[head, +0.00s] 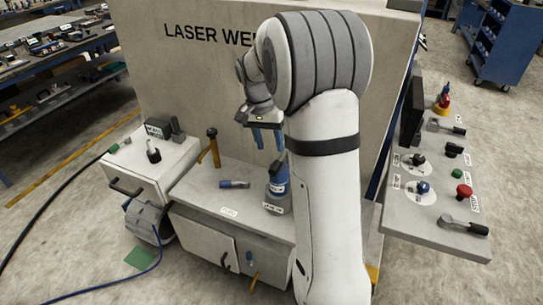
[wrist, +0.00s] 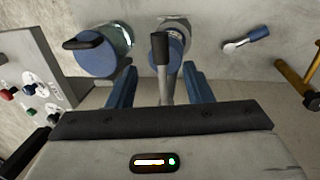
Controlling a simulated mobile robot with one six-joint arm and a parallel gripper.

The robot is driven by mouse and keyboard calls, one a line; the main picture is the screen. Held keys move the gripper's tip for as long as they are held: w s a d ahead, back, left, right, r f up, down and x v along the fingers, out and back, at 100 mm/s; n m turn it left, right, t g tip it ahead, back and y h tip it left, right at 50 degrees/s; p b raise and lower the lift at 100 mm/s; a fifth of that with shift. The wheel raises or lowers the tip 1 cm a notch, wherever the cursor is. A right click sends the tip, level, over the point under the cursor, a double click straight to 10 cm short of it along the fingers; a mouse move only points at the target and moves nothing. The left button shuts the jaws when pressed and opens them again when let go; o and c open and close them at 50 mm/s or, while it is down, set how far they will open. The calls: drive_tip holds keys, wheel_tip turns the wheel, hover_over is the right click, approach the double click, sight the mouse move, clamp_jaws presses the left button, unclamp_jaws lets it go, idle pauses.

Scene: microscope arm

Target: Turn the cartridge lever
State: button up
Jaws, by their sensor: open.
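My gripper (head: 267,138) is open above the bench, its two blue fingers pointing down. In the wrist view its fingers (wrist: 160,72) frame a black-handled lever (wrist: 161,49) on a round blue body; I see no contact. This blue body (head: 278,185) also shows below the gripper in the head view, with a label in front. A second blue round body with a black handle (wrist: 92,46) is to its left in the wrist view. A small blue-gripped lever (wrist: 246,39) is to its right, and lies on the bench (head: 234,184). I cannot tell which one the cartridge lever is.
A yellow upright lever (head: 212,145) with a black top stands on the bench at left. A white box (head: 150,165) with a black knob is farther left. A right-hand panel (head: 400,225) holds several knobs and levers. The tall welder panel (head: 190,70) stands behind.

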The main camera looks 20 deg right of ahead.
sight(275, 164)
drive_tip(key=shift+s+d+f+p, duration=0.15)
drive_tip(key=shift+d+f, duration=0.05)
drive_tip(key=shift+f, duration=1.1)
drive_tip(key=shift+s+d+f+p, duration=0.1)
drive_tip(key=shift+d+f, duration=0.1)
drive_tip(key=shift+f, duration=1.05)
drive_tip(key=shift+s+d+f+p, duration=0.15)
drive_tip(key=shift+d+f, duration=0.05)
drive_tip(key=shift+f, duration=1.1)
clamp_jaws()
drive_tip(key=shift+d, duration=0.1)
